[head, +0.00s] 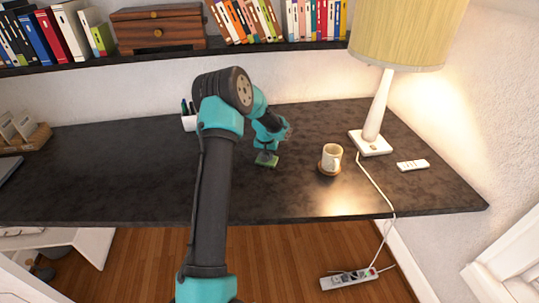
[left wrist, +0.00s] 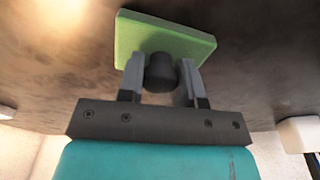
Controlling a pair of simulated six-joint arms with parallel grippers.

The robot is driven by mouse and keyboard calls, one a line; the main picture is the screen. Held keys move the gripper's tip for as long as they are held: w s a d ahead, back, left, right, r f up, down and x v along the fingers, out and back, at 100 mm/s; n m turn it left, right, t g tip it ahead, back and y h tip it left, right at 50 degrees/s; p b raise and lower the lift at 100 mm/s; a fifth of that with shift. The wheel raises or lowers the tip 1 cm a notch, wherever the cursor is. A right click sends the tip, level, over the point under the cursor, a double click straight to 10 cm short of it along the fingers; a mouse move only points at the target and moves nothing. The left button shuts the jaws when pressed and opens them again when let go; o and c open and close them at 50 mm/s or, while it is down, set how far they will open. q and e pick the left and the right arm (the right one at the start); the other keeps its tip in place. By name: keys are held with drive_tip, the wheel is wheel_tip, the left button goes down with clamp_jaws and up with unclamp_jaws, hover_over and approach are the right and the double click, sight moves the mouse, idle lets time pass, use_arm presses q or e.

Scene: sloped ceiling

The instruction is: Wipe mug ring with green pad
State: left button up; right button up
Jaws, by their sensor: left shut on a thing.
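The green pad (head: 266,161) is on the dark desk (head: 330,206), under my left gripper (head: 266,153). In the left wrist view the green pad (left wrist: 160,38) is a flat slab with a dark round knob (left wrist: 161,72). The fingers of my left gripper (left wrist: 160,80) are shut on that knob from both sides. The pad looks to lie flat at the desk surface; I cannot tell if it presses on it. A mug ring is not clearly visible in either view. My right gripper is not in view.
A lamp (head: 372,115) and a white remote (head: 413,165) stand to the right of the mug. A pen holder (head: 189,121) is behind my arm. A shelf with books (head: 72,33) runs above the desk. The desk's front middle is clear.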

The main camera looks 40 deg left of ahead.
use_arm(q)
drive_tip(key=shift+s+a, duration=0.45)
drive_tip(key=shift+s, duration=0.2)
drive_tip(key=shift+r, duration=4.1)
